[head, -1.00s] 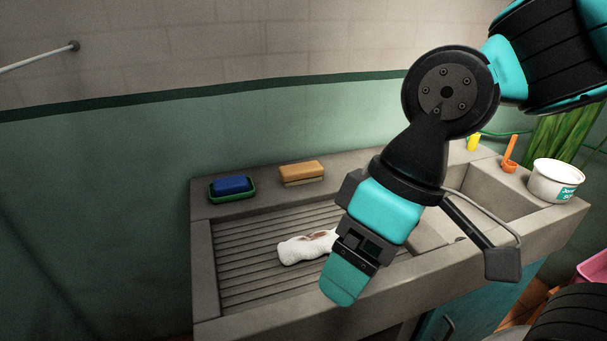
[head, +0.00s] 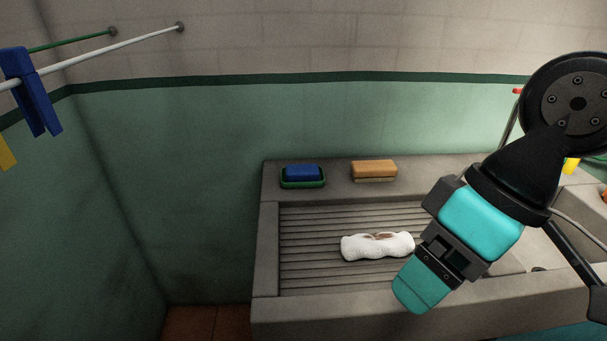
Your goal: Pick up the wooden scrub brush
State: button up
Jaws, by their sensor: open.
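The wooden scrub brush (head: 374,169) lies on the back ledge of the grey stone sink (head: 263,270). It is a tan block with a thin paler layer beneath it. My gripper (head: 420,288) is in front of and to the right of the brush, over the front part of the sink. It is apart from the brush and points down and to the left. It is open, with nothing seen in it; only one teal finger shows clearly.
A blue block (head: 303,172) sits in a green dish (head: 303,184) left of the brush. A white stained cloth (head: 377,246) lies on the ribbed washboard, close to my gripper. Blue pegs (head: 32,95) hang from a line at upper left.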

aim_at(368, 171)
jog(key=u, duration=1.25)
jog(key=k, duration=0.7)
jog(key=z, duration=0.85)
jog(key=i, duration=1)
